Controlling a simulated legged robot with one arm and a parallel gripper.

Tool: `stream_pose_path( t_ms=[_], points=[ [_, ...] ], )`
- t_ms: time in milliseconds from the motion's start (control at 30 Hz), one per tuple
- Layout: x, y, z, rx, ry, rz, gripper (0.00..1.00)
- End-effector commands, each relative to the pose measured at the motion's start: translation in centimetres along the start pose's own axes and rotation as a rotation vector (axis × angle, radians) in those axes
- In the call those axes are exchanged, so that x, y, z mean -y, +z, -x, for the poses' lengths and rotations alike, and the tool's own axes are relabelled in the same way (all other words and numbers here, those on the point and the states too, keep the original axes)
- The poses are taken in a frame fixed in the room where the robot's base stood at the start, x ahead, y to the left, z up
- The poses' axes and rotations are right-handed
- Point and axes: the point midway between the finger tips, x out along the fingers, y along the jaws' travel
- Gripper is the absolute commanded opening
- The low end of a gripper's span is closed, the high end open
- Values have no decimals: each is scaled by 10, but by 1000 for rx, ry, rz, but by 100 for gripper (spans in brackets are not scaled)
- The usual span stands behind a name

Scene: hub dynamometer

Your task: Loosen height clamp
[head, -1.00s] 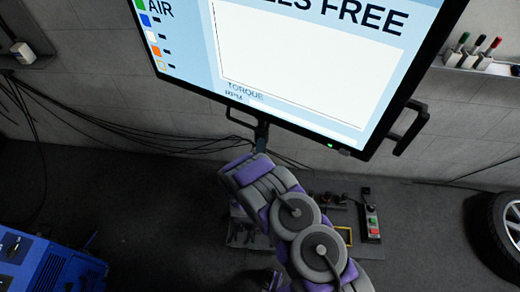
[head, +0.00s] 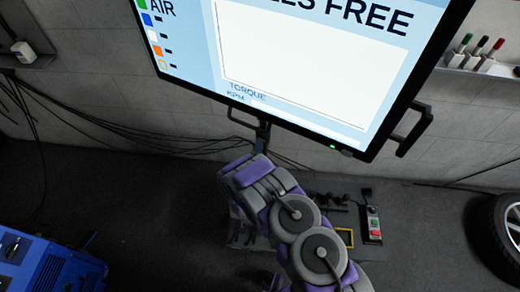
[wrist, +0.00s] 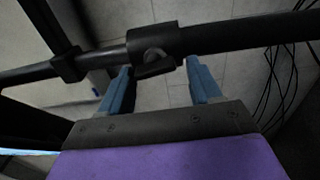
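In the wrist view, a dark collar clamp with a rounded knob (wrist: 153,55) sits around a black bar (wrist: 235,36) that crosses the picture. My gripper (wrist: 160,78) has two blue fingers set apart, with the lower part of the knob between and just beyond their tips. I cannot tell whether either finger touches it. In the head view, the large monitor (head: 290,68) hangs above my arm, with a dark post (head: 262,135) under its lower edge. My fingers and the clamp's knob are hidden there behind my arm.
Cables (head: 130,135) run along the grey wall at left. A blue machine (head: 45,265) stands at lower left and a tyre (head: 500,225) at right. A button box (head: 373,225) with red and green buttons lies behind my arm. Markers (head: 482,50) stand on a wall shelf.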

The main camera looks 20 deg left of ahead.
Motion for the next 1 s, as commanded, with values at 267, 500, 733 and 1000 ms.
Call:
stream_pose_path(
  t_ms=[267, 500, 733, 1000],
  points=[
    [-2, 4, 0, 5, 4, -3, 72],
    [-3, 3, 16, 4, 3, -2, 72],
    [-2, 0, 62, 0, -1, 4, 72],
    [-1, 0, 111, 1, -1, 4, 72]
  ],
)
